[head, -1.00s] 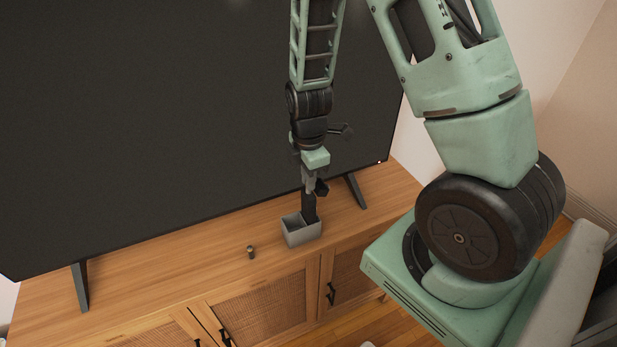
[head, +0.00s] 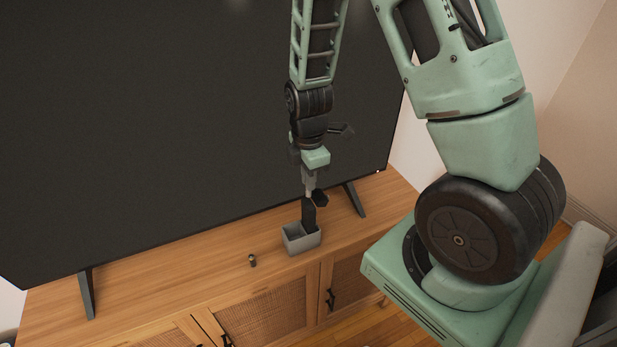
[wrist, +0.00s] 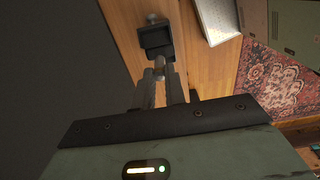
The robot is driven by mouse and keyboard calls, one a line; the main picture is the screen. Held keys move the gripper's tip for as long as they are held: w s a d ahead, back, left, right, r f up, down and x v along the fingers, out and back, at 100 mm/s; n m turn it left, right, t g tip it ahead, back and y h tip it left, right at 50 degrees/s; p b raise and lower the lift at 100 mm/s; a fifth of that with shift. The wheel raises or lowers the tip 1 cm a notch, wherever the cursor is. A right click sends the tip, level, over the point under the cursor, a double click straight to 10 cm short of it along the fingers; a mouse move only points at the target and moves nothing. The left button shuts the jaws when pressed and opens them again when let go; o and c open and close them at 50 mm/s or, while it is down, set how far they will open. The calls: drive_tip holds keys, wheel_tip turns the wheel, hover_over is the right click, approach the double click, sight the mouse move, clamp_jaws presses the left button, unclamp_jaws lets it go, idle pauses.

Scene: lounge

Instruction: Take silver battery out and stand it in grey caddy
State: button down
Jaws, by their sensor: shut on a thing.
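The grey caddy (head: 297,243) stands on the wooden cabinet in front of the TV. A small dark cylinder with a lighter top (head: 252,261) stands on the cabinet left of the caddy.
The large TV (head: 150,130) rises close behind the caddy, with its foot (head: 355,199) to the right. The cabinet top (head: 180,270) is clear to the left. The front edge is close to the caddy. A patterned rug (wrist: 270,75) lies on the floor.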

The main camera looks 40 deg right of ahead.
drive_tip(key=shift+r+p, duration=0.65)
drive_tip(key=shift+r, duration=0.3)
drive_tip(key=shift+f, duration=0.1)
